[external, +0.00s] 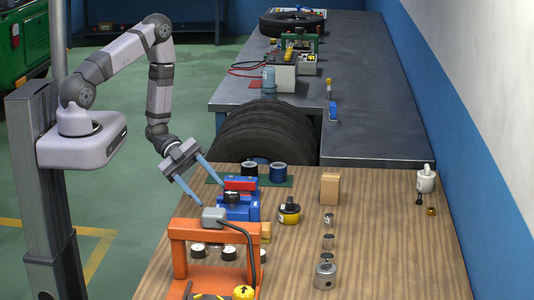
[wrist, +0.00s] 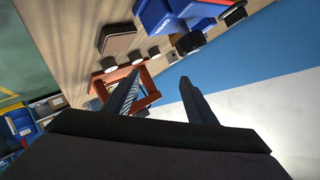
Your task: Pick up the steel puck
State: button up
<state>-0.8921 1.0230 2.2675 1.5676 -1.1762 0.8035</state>
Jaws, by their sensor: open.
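Several grey metal cylinders stand in a row on the right of the wooden bench in the external view. The widest, with a dark hole on top (external: 324,277), is nearest the camera; smaller ones (external: 327,243) stand behind it. I cannot tell which is the steel puck. My gripper (external: 212,196) is open and empty, its two fingers reaching down near the bench's left side, beside the blue vise (external: 238,208) and behind the orange press (external: 178,258). In the wrist view my fingers (wrist: 157,80) are spread, with the orange frame (wrist: 142,92) beyond them; no puck is clear there.
Gauges (external: 198,250) and a yellow-topped item (external: 243,292) sit at the press. A yellow-black round tool (external: 289,213), a tan block (external: 330,189) and a white bottle (external: 426,180) stand on the bench. Tires (external: 262,137) are behind. The bench's right front is clear.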

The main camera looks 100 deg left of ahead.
aim_at(197, 247)
jog(key=s+d+f+n, duration=0.1)
jog(key=d+f+n, duration=0.1)
jog(key=d, duration=0.1)
jog(key=s+d+f+n+b, duration=0.1)
jog(key=d+f+n, duration=0.1)
jog(key=d, duration=0.2)
jog(key=s+d+f+n+b, duration=0.1)
jog(key=s+d+f+n, duration=0.1)
jog(key=d, duration=0.1)
jog(key=shift+d+f+h, duration=0.25)
jog(key=shift+d+h, duration=0.05)
jog(key=shift+d, duration=0.05)
jog(key=shift+s+d+f+n, duration=0.2)
jog(key=shift+d+n, duration=0.1)
jog(key=shift+n, duration=0.1)
jog(key=shift+b+x, duration=0.4)
jog(key=shift+x, duration=0.65)
jog(key=shift+w, duration=0.15)
jog(key=shift+b+x, duration=0.7)
jog(key=shift+x, duration=1.85)
jog(key=shift+d, duration=0.1)
jog(key=c, duration=1.3)
